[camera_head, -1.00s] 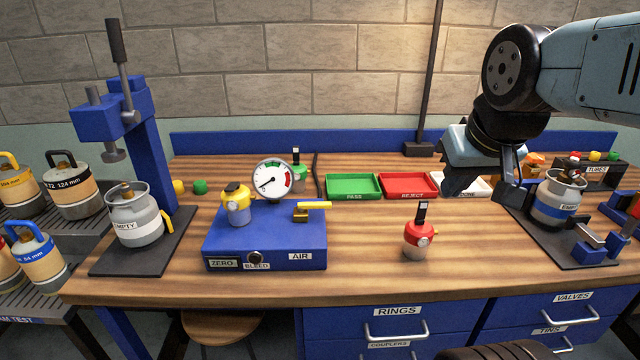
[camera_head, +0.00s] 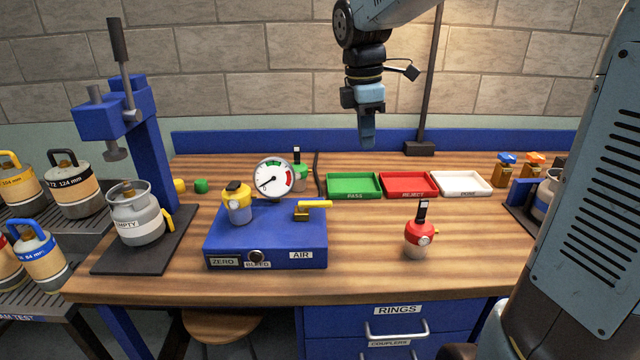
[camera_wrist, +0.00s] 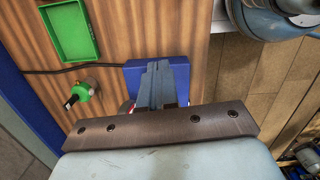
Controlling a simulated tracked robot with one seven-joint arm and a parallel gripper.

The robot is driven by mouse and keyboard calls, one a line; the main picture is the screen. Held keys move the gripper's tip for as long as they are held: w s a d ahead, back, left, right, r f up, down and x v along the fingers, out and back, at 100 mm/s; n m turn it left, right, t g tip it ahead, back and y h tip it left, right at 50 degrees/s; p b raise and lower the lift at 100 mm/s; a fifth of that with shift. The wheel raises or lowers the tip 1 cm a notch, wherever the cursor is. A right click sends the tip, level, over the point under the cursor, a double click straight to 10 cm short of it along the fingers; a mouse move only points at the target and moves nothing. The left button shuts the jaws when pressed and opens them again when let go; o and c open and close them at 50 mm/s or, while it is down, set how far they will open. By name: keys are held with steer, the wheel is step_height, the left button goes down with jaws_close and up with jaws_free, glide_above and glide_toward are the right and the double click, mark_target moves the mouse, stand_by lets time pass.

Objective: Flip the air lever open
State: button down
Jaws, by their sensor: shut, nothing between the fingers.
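The air lever (camera_head: 314,204) is a yellow handle on a brass valve, lying sideways on top of the blue test box (camera_head: 265,258), above its AIR label. A round gauge (camera_head: 273,178) and a yellow-topped canister (camera_head: 238,203) are at the same box. My gripper (camera_head: 367,140) points down in the air above the green tray, up and to the right of the lever and apart from it. Its fingers (camera_wrist: 162,80) are together and empty. In the wrist view they cover part of the blue box (camera_wrist: 134,76), and the lever is hidden there.
Green (camera_head: 353,186), red (camera_head: 408,185) and white (camera_head: 461,183) trays lie behind the box, to its right. A red-topped canister (camera_head: 420,236) stands right of the box. A green-topped canister (camera_head: 299,172) stands behind the gauge. A blue press (camera_head: 150,140) stands left.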

mark_target(315, 205)
steer(key=w+a+f+n+g, duration=0.2)
steer(key=w+a+f+n, duration=0.1)
steer(key=w+n, duration=0.4)
steer(key=w+a+f+n+g+y, duration=0.1)
steer(key=w+a+f+n+g, duration=0.1)
steer(key=w+a+f+n, duration=0.2)
steer(key=shift+w+a+n+g, duration=0.35)
steer(key=shift+w+n, duration=1.55)
steer(key=shift+n, duration=1)
steer(key=x, duration=0.9)
steer(key=shift+s+a+f, duration=0.1)
steer(key=shift+a+f, duration=0.1)
steer(key=shift+f, duration=0.05)
steer(key=s, duration=0.3)
steer(key=shift+f, duration=0.2)
steer(key=shift+s+a, duration=0.1)
steer(key=shift+s, duration=0.5)
